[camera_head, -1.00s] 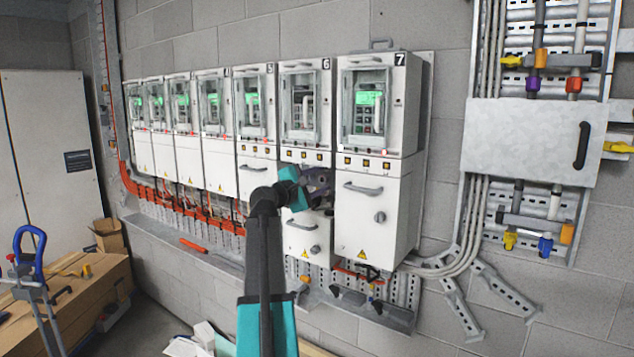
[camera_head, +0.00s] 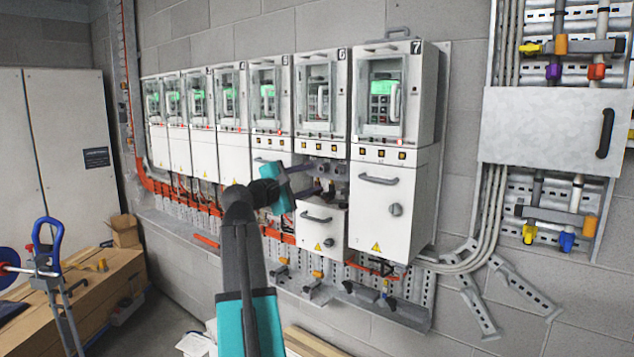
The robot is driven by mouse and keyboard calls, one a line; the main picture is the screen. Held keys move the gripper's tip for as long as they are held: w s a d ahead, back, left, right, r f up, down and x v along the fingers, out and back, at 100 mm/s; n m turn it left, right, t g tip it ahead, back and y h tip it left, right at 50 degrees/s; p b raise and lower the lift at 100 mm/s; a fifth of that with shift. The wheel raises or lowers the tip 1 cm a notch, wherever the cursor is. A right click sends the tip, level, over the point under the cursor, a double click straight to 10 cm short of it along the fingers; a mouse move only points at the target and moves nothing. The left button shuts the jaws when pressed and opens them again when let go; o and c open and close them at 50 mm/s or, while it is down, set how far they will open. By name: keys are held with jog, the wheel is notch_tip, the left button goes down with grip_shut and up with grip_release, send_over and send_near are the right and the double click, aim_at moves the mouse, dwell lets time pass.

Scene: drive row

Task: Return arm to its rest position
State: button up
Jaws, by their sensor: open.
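My arm (camera_head: 240,250), dark grey with teal covers, rises from the bottom of the view and bends right at its elbow. My gripper (camera_head: 312,180) points to the right, in front of drive cabinet 6, with its dark fingers apart. No object shows between the fingers, though they are small and partly blend with the dark recess behind. Cabinet 6 (camera_head: 318,108) has a recess under its row of buttons, above a lower white front (camera_head: 320,228) with a grey handle. I cannot tell whether the fingers touch it.
Cabinet 7 (camera_head: 392,205) is closed, right of my gripper. More cabinets line the wall leftward. A grey metal box (camera_head: 545,125) hangs at the right. Free floor shows between bench and wall.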

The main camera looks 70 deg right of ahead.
jog(key=shift+w+a, duration=0.15)
jog(key=shift+a, duration=0.4)
